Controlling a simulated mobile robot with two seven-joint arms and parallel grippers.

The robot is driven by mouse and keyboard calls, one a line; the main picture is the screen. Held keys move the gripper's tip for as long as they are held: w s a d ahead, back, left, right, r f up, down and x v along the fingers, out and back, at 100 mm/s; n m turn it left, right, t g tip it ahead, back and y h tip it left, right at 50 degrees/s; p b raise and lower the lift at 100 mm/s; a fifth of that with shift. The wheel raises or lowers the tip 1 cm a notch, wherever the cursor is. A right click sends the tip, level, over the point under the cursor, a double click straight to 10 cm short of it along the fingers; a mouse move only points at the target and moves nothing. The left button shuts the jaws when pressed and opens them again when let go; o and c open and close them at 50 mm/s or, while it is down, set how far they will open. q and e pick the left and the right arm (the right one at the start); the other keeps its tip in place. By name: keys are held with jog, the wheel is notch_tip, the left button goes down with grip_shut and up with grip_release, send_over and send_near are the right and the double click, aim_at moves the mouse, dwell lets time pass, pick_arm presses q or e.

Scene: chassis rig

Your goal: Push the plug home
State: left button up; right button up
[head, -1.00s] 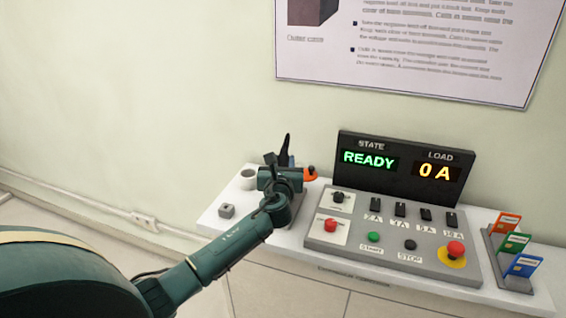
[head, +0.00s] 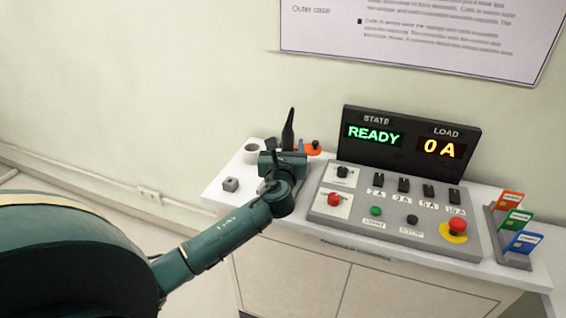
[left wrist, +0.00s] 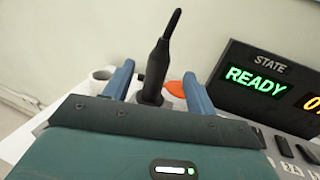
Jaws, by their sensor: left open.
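The plug (head: 288,132) looks like a black upright piece with a tapered top, standing at the back left of the white counter. It also shows in the left wrist view (left wrist: 155,68), leaning slightly in the picture. My left gripper (head: 284,156) is open at the plug's lower part. In the left wrist view its two blue fingers (left wrist: 159,76) stand on either side of the plug, with visible gaps. The plug's foot is partly hidden by the gripper, so I cannot tell how deep it sits. My right gripper is not in view.
A white cup (head: 251,152) and a small grey block (head: 231,184) stand left of the gripper. An orange part with a black knob (head: 313,149) is close right of the plug. The control panel (head: 390,226) and its READY display (head: 405,146) stand further right, then a card rack (head: 512,255).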

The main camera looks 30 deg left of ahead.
pick_arm(q)
jog(key=v, duration=0.8)
jog(key=shift+s, duration=0.15)
jog(key=shift+d, duration=0.1)
jog(key=s+d+f+n+g+h, duration=0.25)
jog(key=s+d+f+n, duration=0.2)
jog(key=f, duration=0.25)
jog(key=s+d+f+n+g+h, duration=0.1)
jog(key=s+d+f+n+h, duration=0.3)
jog(key=f, duration=0.4)
jog(key=s+d+f+n+g+h, duration=0.1)
jog(key=s+d+f+n+h, duration=0.1)
jog(key=s+d+n, duration=0.3)
jog(key=s+d+f+n+h, duration=0.3)
jog(key=s+n, duration=0.5)
jog(key=n, duration=0.6)
jog(key=shift+s+d+f+g, duration=0.2)
jog(key=shift+d+f+g, duration=0.15)
jog(key=shift+d+f, duration=0.6)
